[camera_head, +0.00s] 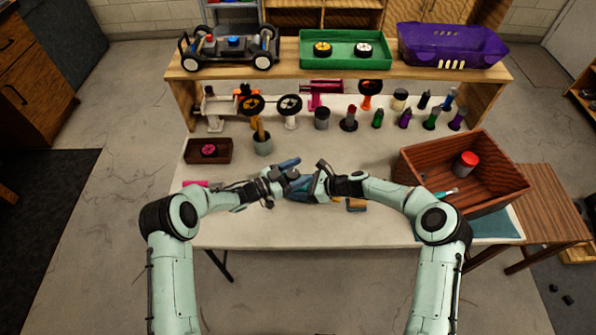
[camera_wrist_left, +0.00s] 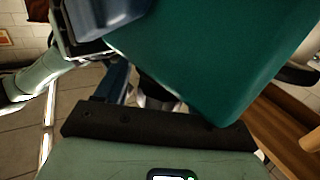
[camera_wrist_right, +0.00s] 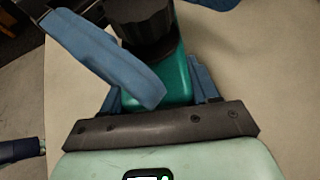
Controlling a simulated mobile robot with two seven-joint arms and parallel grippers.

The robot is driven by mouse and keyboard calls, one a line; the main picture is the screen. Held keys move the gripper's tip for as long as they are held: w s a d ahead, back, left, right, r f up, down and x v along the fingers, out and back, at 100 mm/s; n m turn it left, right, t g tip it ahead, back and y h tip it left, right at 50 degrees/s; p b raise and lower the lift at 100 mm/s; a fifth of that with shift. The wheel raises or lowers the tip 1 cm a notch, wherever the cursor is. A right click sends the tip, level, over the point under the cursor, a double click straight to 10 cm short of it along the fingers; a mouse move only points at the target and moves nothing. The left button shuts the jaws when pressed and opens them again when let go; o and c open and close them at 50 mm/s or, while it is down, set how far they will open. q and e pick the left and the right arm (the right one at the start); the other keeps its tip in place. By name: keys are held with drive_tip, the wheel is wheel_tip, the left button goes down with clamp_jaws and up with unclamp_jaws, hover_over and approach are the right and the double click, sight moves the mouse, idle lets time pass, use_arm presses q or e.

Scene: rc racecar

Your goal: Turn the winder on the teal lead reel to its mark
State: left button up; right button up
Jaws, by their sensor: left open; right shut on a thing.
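The teal lead reel is held between my two grippers over the middle of the table; in the head view the grippers mostly hide it. My right gripper (camera_head: 312,187) is shut on the reel, and its blue fingers lie on both sides of the teal body (camera_wrist_right: 181,80) in the right wrist view. A black ribbed knob (camera_wrist_right: 140,22), which looks like the winder, stands at the reel's top end. My left gripper (camera_head: 290,174) is open close beside it. A broad teal face (camera_wrist_left: 225,60) fills much of the left wrist view. I cannot make out the mark.
A wooden crate (camera_head: 415,163) stands at the right, holding a red-lidded can (camera_head: 466,164). Behind are a tool cup (camera_head: 263,147), a small brown box (camera_head: 225,157) and a row of bottles.

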use_arm(q)
drive_tip(key=c, duration=1)
drive_tip(key=shift+r+g, duration=0.1)
drive_tip(key=shift+g, duration=0.2)
drive_tip(key=shift+d+m+g+h, duration=0.1)
drive_tip(key=shift+m+g+h, duration=0.6)
drive_tip(key=shift+m+g, duration=0.4)
drive_tip(key=shift+s+m+g+h, duration=0.2)
drive_tip(key=shift+m+g, duration=0.65)
drive_tip(key=shift+g, duration=0.55)
drive_tip(key=shift+s+m+g+h, duration=0.1)
drive_tip(key=shift+m+g+h, duration=0.1)
drive_tip(key=shift+m+g, duration=0.95)
drive_tip(key=shift+s+g, duration=0.15)
drive_tip(key=shift+g, duration=0.7)
drive_tip(key=o, duration=1)
